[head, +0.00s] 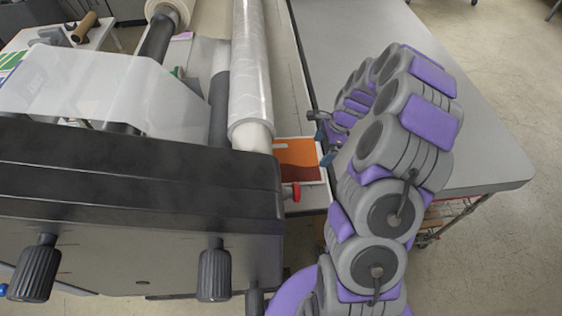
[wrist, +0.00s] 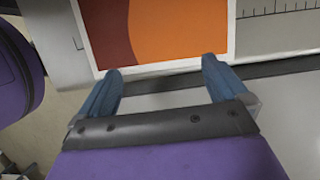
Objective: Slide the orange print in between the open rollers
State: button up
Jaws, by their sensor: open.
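The orange print (head: 299,158) lies flat on the feed table beside the laminator's roller. It has a white border and a darker red-brown area; in the wrist view the print (wrist: 180,30) fills the top middle. My gripper (head: 326,140) is at the print's right edge in the head view. In the wrist view my gripper (wrist: 162,80) is open, its two blue fingers apart at the print's white near edge, with nothing seen between them but the table edge. The clear-wrapped roller (head: 251,80) and a dark roller (head: 220,110) run beside the print. The gap between rollers is hidden.
The laminator's black side housing (head: 140,180) with dark knobs (head: 214,272) fills the lower left. A red lever (head: 292,192) stands close to the print. A wide grey table (head: 420,80) lies to the right, mostly bare. A ruler scale (wrist: 280,8) marks the feed table.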

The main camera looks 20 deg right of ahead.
aim_at(308, 157)
jog(key=shift+f, duration=0.1)
jog(key=shift+a+f, duration=0.25)
jog(key=shift+a, duration=0.45)
jog(key=shift+d+f, duration=0.45)
jog(key=shift+d, duration=0.2)
jog(key=shift+a+f+p, duration=0.25)
jog(key=shift+a+p, duration=0.05)
jog(key=shift+a, duration=0.2)
jog(key=shift+d, duration=0.3)
jog(key=shift+s+p, duration=0.1)
jog(key=shift+p, duration=0.35)
jog(key=shift+d, duration=0.1)
jog(key=shift+w+d+p, duration=0.15)
jog(key=shift+w+p, duration=0.25)
jog(key=shift+w, duration=0.1)
jog(key=shift+w+a+f+p, duration=0.15)
jog(key=shift+a+p, duration=0.35)
jog(key=shift+a, duration=0.35)
jog(key=shift+w+a+r+p, duration=0.1)
jog(key=shift+a+p, duration=0.35)
jog(key=shift+a, duration=0.35)
